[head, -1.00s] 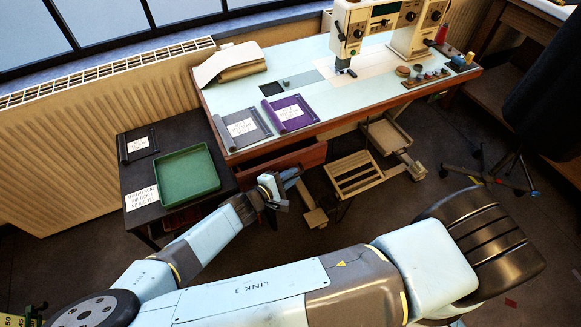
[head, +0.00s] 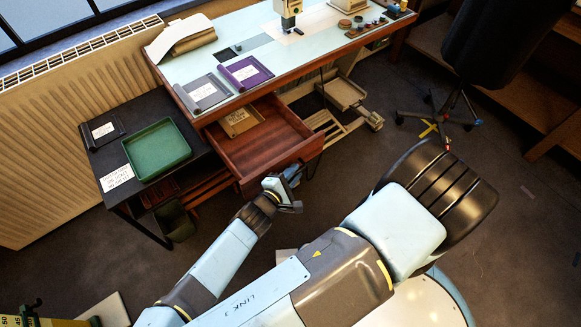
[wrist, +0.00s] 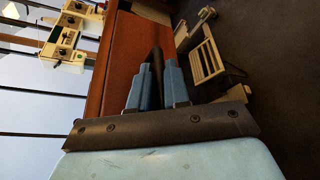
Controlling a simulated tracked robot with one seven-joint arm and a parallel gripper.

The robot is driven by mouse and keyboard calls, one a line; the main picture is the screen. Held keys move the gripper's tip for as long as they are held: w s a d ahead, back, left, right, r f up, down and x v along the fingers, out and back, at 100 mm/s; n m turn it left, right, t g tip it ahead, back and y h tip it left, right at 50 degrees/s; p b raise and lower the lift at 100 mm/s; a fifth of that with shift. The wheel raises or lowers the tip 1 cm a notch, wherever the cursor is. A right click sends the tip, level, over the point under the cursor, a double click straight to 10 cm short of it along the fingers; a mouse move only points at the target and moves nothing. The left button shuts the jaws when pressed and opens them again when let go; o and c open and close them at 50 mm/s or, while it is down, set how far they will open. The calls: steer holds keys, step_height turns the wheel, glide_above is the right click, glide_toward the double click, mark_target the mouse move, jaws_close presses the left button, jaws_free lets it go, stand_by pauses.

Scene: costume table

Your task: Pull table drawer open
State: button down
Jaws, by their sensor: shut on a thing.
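The reddish-brown wooden drawer (head: 284,130) stands well out from under the sewing table (head: 215,110) in the head view, its inside open to view. My gripper (head: 287,180) is at the drawer's front face. In the wrist view my gripper (wrist: 158,78) has its two blue fingers on either side of a dark handle (wrist: 157,56) on the drawer front (wrist: 124,50), and it is shut on that handle. In the head view the handle is hidden by my gripper.
A tan labelled item (head: 241,121) lies in the back left of the drawer. A dark side table (head: 112,150) with a green tray (head: 157,149) stands left of the drawer. A slatted pedal (head: 329,124) is on the right under the table.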

steer(key=shift+s+f, duration=0.1)
steer(key=shift+s, duration=0.1)
steer(key=c, duration=1.5)
jaws_free()
steer(key=shift+d, duration=0.1)
steer(key=shift+o, duration=0.2)
